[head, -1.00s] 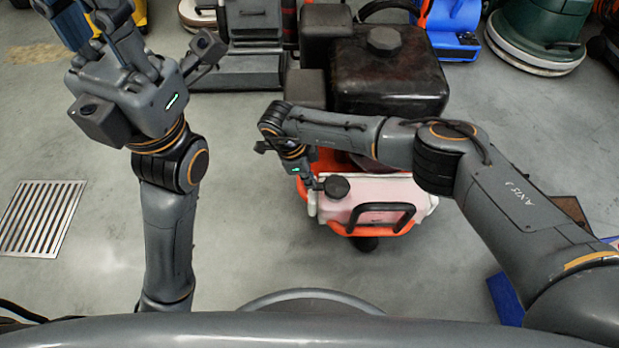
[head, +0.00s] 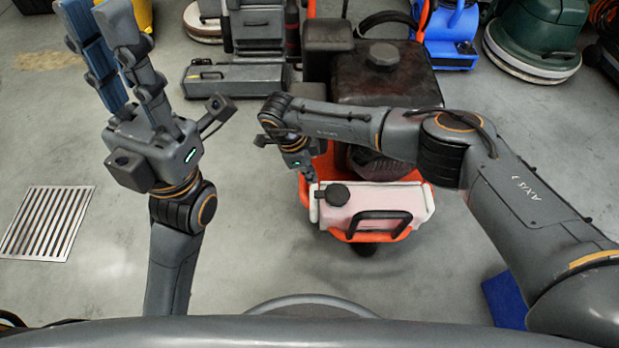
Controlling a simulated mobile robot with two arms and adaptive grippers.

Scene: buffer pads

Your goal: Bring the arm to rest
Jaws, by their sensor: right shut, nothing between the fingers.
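My right gripper (head: 311,181) is shut and empty. It points down beside the left end of a pale pink and white tank (head: 385,197) with a black cap (head: 337,194) and a black handle. I cannot tell whether its fingertips touch the tank. My right arm reaches in from the right, across the machine.
The orange-based machine (head: 368,236) carries the pink tank, with a large black tank (head: 385,82) behind. A floor drain (head: 46,222) lies at left, a blue object (head: 507,299) at lower right. A green machine (head: 535,30) stands at back right.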

